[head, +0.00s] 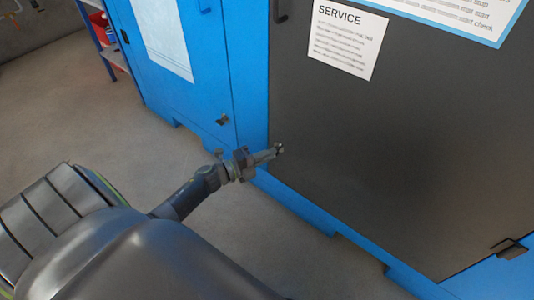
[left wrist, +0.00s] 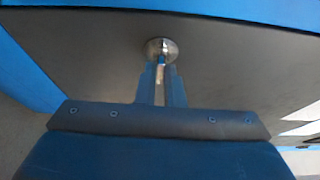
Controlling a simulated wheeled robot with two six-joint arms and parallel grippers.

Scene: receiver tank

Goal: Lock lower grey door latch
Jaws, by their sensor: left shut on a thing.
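The grey door (head: 400,130) fills the right of the head view, set in a blue cabinet frame. Its lower latch (head: 279,149) is a small metal fitting near the door's lower left corner. My left gripper (head: 272,153) reaches it, with the fingers shut on the latch. In the left wrist view the latch (left wrist: 160,47) shows a round metal base on the door, and its handle sits between the fingertips of the left gripper (left wrist: 161,72). The fingers hide part of the handle. My right gripper is not in view.
A blue door (head: 180,75) with its own small latch (head: 222,119) stands left of the grey door. A dark bracket (head: 510,248) sits at the grey door's lower right. A shelf with red items (head: 100,30) is at the far left. The floor (head: 110,125) before the cabinets is clear.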

